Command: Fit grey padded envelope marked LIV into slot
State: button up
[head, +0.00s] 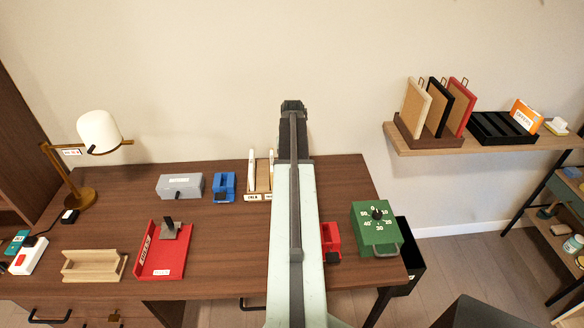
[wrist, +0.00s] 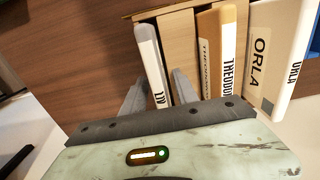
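The padded envelope marked LIV (wrist: 150,55) shows its pale edge in the wrist view, between the two fingers of my gripper (wrist: 160,82). The fingers lie close along both sides and appear shut on it. The wooden slotted rack (wrist: 180,45) is just right of the envelope, with a bare wood face showing; whether the envelope's far end is inside a slot cannot be told. In the head view my gripper (head: 292,106) is at the arm's far end, and my arm hides the rack's right part and the LIV envelope.
Envelopes marked THEODORE (wrist: 229,60) and ORLA (wrist: 294,60) stand in the rack. On the desk are a blue item (head: 224,187), a grey box (head: 180,187), a red tray (head: 160,262) and a green timer box (head: 375,228). A lamp (head: 98,132) stands left.

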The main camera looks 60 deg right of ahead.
notch_tip(320, 180, up, 12)
jog(key=p, duration=1.1)
jog(key=shift+f, duration=0.1)
jog(key=shift+f, duration=0.1)
jog(key=shift+w+a, duration=0.2)
jog(key=shift+a, duration=0.05)
jog(key=w+a+n, duration=0.2)
jog(key=w+a, duration=0.5)
jog(key=a, duration=0.6)
jog(key=w+a+n, duration=0.3)
jog(key=w+a, duration=0.5)
jog(key=a, duration=0.5)
jog(key=a+n, duration=0.5)
jog(key=a, duration=2.7)
jog(key=shift+a+n, duration=0.4)
